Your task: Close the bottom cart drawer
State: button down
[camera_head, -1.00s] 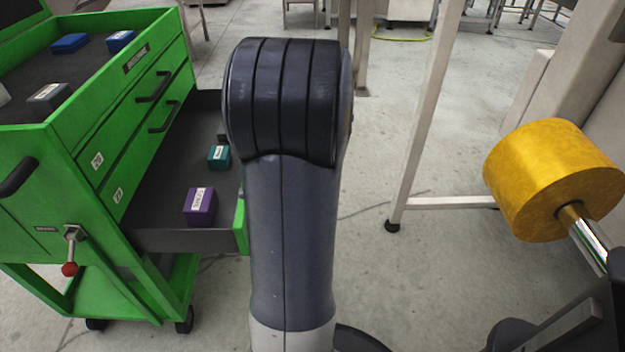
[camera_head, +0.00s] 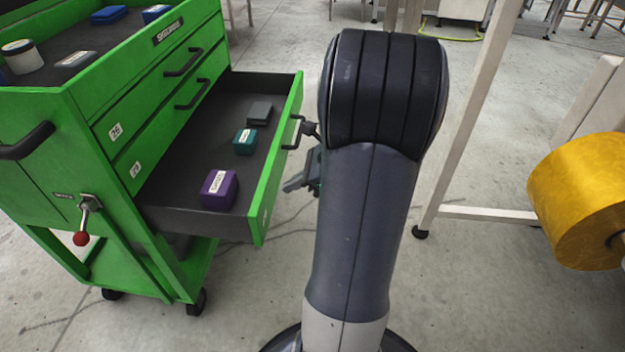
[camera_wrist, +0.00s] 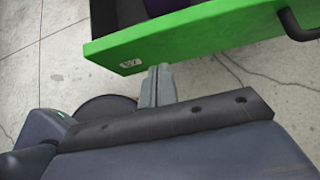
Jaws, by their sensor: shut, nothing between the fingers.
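The bottom drawer (camera_head: 272,165) of the green cart stands pulled out to the right. It holds a purple box, a teal box and a dark grey box on its dark floor. Its dark handle (camera_head: 292,132) is on the green front. My gripper (camera_head: 296,184) shows just right of that front, partly hidden behind my arm. In the wrist view my gripper (camera_wrist: 160,72) is shut and empty, its tips close to the lower edge of the drawer front (camera_wrist: 165,38). I cannot tell whether they touch it. The handle is at the upper right there.
The cart (camera_head: 105,75) has two shut drawer fronts above and a top tray with small items. A red-knobbed lever (camera_head: 82,238) is on its side. A pale metal frame leg (camera_head: 455,125) and a yellow roll (camera_head: 585,200) stand at the right. The floor between is bare concrete.

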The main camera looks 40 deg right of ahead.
aim_at(267, 185)
jog(key=shift+w+a+r+b, duration=0.15)
jog(key=shift+w+a+b, duration=0.15)
jog(key=shift+w+a, duration=0.85)
jog(key=shift+w, duration=0.1)
jog(key=shift+w+a, duration=0.3)
jog(key=shift+w, duration=0.05)
jog(key=w+a+p, duration=0.8)
jog(key=w+a, duration=0.9)
jog(key=w, duration=0.4)
jog(key=shift+a, duration=0.4)
jog(key=shift+r, duration=0.15)
jog(key=shift+r, duration=0.1)
